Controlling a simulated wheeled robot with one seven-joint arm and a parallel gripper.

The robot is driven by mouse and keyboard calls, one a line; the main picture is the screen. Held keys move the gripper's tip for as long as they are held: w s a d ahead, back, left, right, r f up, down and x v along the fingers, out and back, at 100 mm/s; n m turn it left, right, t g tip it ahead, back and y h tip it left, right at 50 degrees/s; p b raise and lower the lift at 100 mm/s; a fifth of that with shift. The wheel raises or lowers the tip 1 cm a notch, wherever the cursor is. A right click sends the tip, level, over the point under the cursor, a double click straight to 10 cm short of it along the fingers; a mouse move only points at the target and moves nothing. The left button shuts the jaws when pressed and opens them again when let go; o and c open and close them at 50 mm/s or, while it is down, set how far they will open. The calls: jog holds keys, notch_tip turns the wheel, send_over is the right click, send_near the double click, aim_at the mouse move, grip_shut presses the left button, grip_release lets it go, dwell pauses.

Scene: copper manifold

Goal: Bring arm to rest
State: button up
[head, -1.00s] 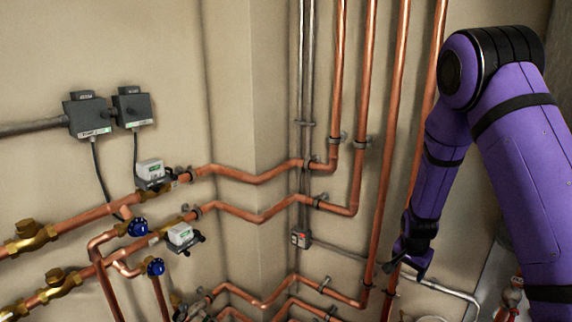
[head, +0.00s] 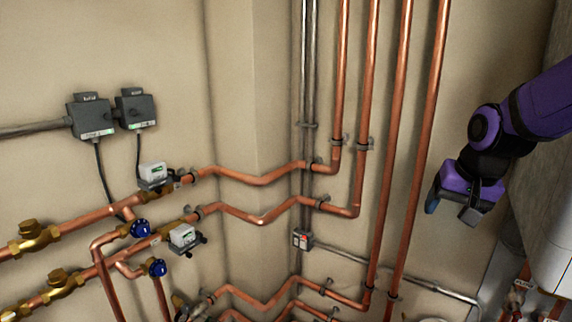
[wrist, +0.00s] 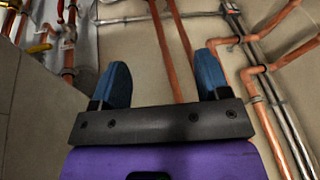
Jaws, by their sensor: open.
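My purple and black arm reaches in from the right edge of the head view. My gripper (head: 452,206) hangs at its end, in front of the bare wall to the right of the tall copper pipes (head: 413,140). In the wrist view my gripper (wrist: 160,85) shows two blue fingertips spread wide apart. It is open with nothing between the fingers except the distant wall and copper pipes (wrist: 165,45) behind. I cannot see it touching anything.
Copper pipes with brass valves (head: 35,237), blue handles (head: 157,267) and grey control boxes (head: 90,117) line the left wall. A small grey switch box (head: 302,239) sits near the corner. A pale cabinet or tank (head: 553,235) stands at the right edge, close to my arm.

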jog(key=s+r+n, duration=0.2)
jog(key=s+r, duration=0.1)
jog(key=s, duration=0.6)
jog(key=s+a+r+n+t, duration=0.1)
jog(key=s+r, duration=0.3)
jog(key=s, duration=0.5)
jog(key=shift+n, duration=0.6)
